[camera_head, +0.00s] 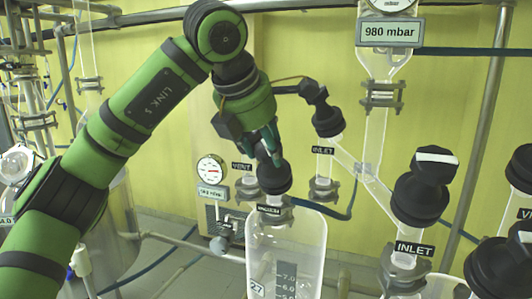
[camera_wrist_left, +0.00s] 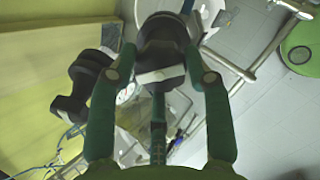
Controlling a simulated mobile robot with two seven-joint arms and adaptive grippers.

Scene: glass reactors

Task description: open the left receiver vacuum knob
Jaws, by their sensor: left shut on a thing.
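The black knob (camera_head: 273,179) sits on top of the clear glass receiver (camera_head: 300,240), with a small dark label just below it that is too small to read surely. My left gripper (camera_head: 270,150) comes down on this knob from above, its fingers shut on the knob's upper part. The knob's top is partly hidden by the fingers in the head view. My right gripper is not in view.
A black knob labelled INLET (camera_head: 328,120) stands just behind to the right. A larger INLET knob (camera_head: 420,198) stands front right, with more black knobs at the right edge. A round gauge (camera_head: 210,169) is left of the gripped knob. A blue hose (camera_head: 340,213) runs behind the receiver.

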